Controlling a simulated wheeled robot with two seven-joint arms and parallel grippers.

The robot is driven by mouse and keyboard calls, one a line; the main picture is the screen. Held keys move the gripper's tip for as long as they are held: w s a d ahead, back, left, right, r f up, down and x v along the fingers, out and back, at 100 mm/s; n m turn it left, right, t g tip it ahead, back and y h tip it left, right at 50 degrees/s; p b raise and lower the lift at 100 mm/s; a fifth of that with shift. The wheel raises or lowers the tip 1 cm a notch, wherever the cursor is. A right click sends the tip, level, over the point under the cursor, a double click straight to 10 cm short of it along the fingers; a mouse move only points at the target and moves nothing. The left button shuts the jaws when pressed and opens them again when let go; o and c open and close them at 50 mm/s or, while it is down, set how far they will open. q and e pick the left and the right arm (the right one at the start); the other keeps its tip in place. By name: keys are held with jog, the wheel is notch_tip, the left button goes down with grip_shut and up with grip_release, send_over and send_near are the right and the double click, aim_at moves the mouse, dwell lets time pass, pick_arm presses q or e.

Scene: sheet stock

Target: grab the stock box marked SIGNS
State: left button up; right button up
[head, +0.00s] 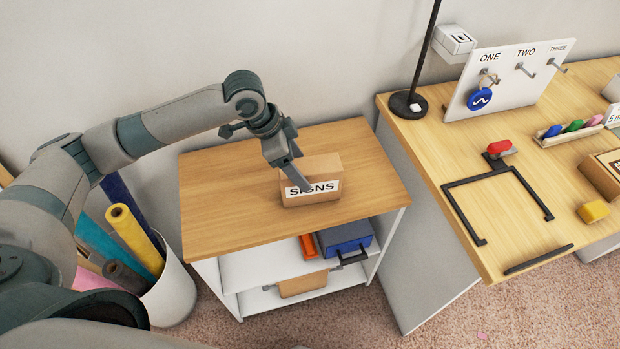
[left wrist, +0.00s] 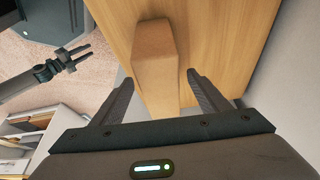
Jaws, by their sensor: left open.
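The stock box marked SIGNS (head: 325,167) is a small brown carton with a white label, standing on the wooden top of a low shelf unit. My left gripper (head: 303,180) is over the box, its fingers partly covering the label. In the left wrist view the box (left wrist: 156,48) reaches in between the two fingers of my open left gripper (left wrist: 160,84). Gaps show between the fingers and the box sides. What seems to be my right gripper (left wrist: 76,58) shows small at the left of that view, away from the box; its jaw opening is unclear.
The shelf unit's top (head: 225,200) is otherwise clear. Below sit a blue case (head: 343,237), an orange item and another brown box (head: 303,284). A bin of rolls (head: 172,291) stands left. A desk (head: 480,225) with a lamp (head: 408,104) and hook board (head: 500,95) stands right.

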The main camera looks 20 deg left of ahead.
aim_at(312, 183)
pick_arm(q)
jog(key=shift+x, duration=1.6)
pick_arm(e)
jog(key=shift+s+d+f+g, duration=0.15)
jog(key=shift+s+d+f, duration=0.15)
jog(key=shift+s, duration=0.15)
jog(key=shift+s+d+f+g, duration=0.15)
jog(key=shift+s+d+f, duration=0.15)
jog(key=shift+s, duration=0.15)
jog(key=shift+r, duration=0.1)
pick_arm(q)
jog(key=shift+d+f, duration=0.15)
jog(key=shift+d, duration=0.05)
jog(key=shift+w+d+f+p, duration=0.15)
jog(key=shift+f+p, duration=0.15)
jog(key=shift+p, duration=0.05)
jog(key=x, duration=0.3)
jog(key=shift+p, duration=0.35)
jog(key=shift+d+f, duration=0.2)
jog(key=shift+f, duration=0.25)
pick_arm(e)
jog(key=shift+g+h, duration=0.3)
jog(key=shift+g, duration=0.3)
jog(key=s, duration=0.1)
jog(key=s+f, duration=0.1)
jog(key=s+d, duration=0.1)
jog(key=shift+s+d+f, duration=0.1)
jog(key=shift+s+f, duration=0.15)
jog(key=shift+s, duration=0.15)
jog(key=shift+w, duration=0.2)
